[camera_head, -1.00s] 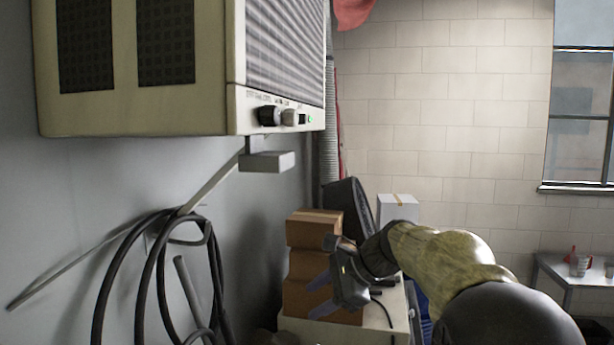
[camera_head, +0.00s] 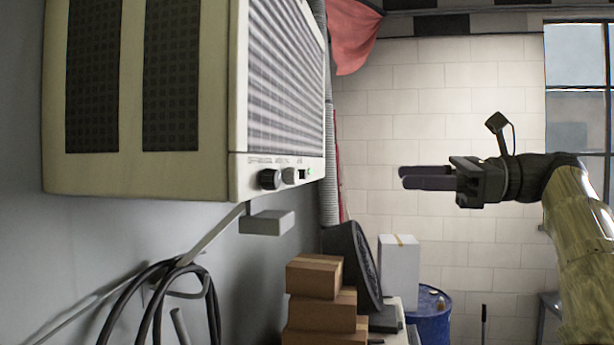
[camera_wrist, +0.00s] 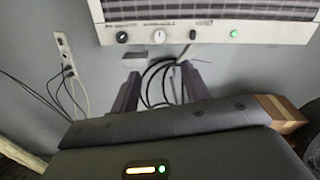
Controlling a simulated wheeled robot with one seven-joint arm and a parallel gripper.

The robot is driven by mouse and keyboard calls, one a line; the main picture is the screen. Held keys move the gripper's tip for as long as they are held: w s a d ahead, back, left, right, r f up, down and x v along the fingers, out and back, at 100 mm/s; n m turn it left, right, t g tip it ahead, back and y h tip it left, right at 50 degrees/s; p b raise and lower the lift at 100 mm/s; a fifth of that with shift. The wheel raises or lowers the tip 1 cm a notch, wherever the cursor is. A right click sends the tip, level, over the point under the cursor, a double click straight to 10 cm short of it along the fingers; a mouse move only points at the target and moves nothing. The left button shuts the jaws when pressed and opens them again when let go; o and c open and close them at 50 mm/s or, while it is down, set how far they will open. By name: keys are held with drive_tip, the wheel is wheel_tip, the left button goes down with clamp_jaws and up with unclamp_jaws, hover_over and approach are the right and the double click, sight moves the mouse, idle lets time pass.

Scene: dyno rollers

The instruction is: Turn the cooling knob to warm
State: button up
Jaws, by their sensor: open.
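The beige wall unit (camera_head: 140,180) hangs at the left in the head view, with a control strip along its lower front edge. The strip carries a black knob (camera_head: 269,179), a paler knob (camera_head: 289,176), a small dark switch and a green light. The wrist view shows the black knob (camera_wrist: 122,37), the white knob (camera_wrist: 159,36) and the dark switch (camera_wrist: 193,34). The labels are too small to read, so I cannot tell which knob is cooling. My gripper (camera_head: 403,177) is open and empty, well right of the knobs, pointing left; its fingers (camera_wrist: 160,84) appear below the strip in the wrist view.
A bracket (camera_head: 266,222) sits under the unit, and black hose coils (camera_head: 150,300) hang on the wall below. Brown boxes (camera_head: 314,277), a white box (camera_head: 398,258) and a blue drum (camera_head: 430,322) stand below. The air between gripper and unit looks clear.

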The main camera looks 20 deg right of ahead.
sight(297, 176)
drive_tip(key=p+x, duration=0.3)
drive_tip(key=x, duration=1.3)
drive_tip(key=shift+w+a+r, duration=0.1)
drive_tip(key=shift+a+r, duration=0.05)
drive_tip(key=shift+a, duration=0.05)
drive_tip(key=shift+w+a, duration=0.25)
drive_tip(key=shift+a, duration=0.2)
drive_tip(key=shift+c, duration=0.3)
drive_tip(key=c, duration=0.9)
